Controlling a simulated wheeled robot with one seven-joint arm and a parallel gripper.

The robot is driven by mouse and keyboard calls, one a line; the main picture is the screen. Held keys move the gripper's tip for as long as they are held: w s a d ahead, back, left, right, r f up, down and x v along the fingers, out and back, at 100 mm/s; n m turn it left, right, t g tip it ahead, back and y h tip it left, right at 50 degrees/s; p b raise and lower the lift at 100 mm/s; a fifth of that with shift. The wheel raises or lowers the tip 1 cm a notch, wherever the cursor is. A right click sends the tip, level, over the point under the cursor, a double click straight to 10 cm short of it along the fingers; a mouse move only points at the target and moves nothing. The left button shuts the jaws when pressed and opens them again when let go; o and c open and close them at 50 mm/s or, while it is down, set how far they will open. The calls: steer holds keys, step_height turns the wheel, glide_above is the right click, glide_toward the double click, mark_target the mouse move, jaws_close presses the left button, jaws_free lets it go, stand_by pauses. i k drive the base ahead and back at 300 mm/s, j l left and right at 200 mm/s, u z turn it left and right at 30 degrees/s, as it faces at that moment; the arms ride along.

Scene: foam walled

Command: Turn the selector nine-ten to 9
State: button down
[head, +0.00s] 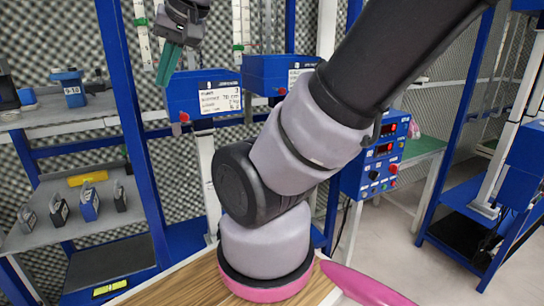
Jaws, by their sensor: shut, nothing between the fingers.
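A small blue device with a white label that seems to read 9-10 (73,91) stands on the upper grey shelf at the left. Its knob or pointer is too small for me to tell its setting. My gripper (164,78) hangs at the upper left with its teal fingers together, pointing down. It is empty, to the right of the labelled device and apart from it in the picture. Behind it is a blue box with a white printed label (220,102).
A blue panel with red displays and knobs (373,178) stands right of my arm, partly hidden by it. A blue post (131,110) rises between the shelf and my gripper. The lower shelf (55,222) holds several small blocks and a yellow item (88,178).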

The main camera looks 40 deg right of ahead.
mark_target(373, 175)
steer(key=z, duration=2.2)
